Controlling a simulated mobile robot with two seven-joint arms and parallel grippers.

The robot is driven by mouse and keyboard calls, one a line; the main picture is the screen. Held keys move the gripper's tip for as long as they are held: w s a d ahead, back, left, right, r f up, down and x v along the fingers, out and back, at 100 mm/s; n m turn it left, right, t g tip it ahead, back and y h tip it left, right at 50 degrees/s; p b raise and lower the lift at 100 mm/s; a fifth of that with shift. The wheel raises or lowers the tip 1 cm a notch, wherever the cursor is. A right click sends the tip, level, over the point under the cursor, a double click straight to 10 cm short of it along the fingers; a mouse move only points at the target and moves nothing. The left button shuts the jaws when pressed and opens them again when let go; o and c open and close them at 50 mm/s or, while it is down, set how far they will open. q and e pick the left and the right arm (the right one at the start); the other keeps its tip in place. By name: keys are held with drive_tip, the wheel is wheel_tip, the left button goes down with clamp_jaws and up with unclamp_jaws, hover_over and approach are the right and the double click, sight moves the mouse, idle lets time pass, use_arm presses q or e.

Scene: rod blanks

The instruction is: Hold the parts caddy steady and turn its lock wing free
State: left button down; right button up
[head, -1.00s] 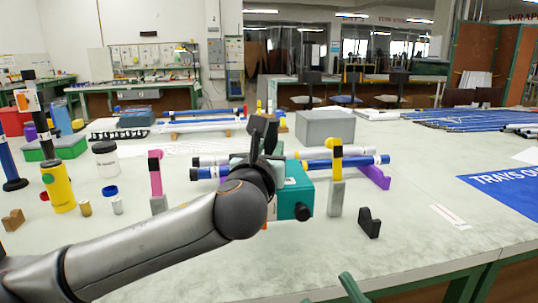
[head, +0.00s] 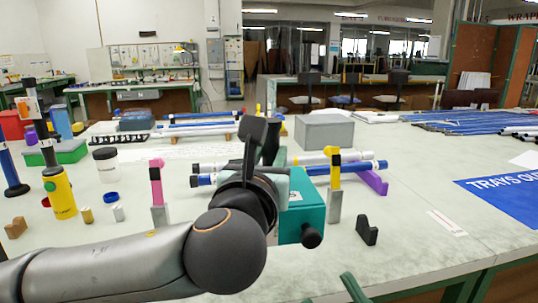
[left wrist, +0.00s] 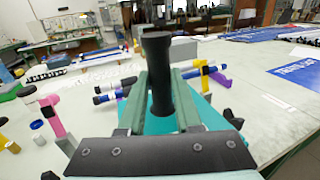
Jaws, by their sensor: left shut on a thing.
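The parts caddy (head: 309,212) is a teal box on the table in the head view, partly hidden behind my left arm. A round black knob (head: 311,237) sticks out of its near face; I cannot tell whether this is the lock wing. My left gripper (head: 262,150) is at the caddy's top left. The fingers' contact is mostly hidden in the head view. My right gripper is not in view.
Blue and white rods (head: 350,167) lie on purple supports behind the caddy. A grey stand with a yellow and black top (head: 334,195) is close on its right, a pink-topped stand (head: 157,190) to the left.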

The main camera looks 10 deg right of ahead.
sight(269, 161)
use_arm(q)
drive_tip(key=shift+w+d+f+b, duration=0.1)
drive_tip(key=shift+w+f+b, duration=0.05)
drive_tip(key=shift+w+f, duration=0.45)
drive_tip(key=shift+w+d+f+b, duration=0.15)
drive_tip(key=shift+w+f, duration=0.2)
drive_tip(key=shift+w, duration=0.3)
drive_tip(key=w+d+f+b, duration=0.1)
drive_tip(key=w+d+f, duration=0.1)
drive_tip(key=w+f, duration=0.7)
drive_tip(key=shift+w+b, duration=0.4)
drive_tip(key=shift+w, duration=0.75)
drive_tip(key=shift+f, duration=0.95)
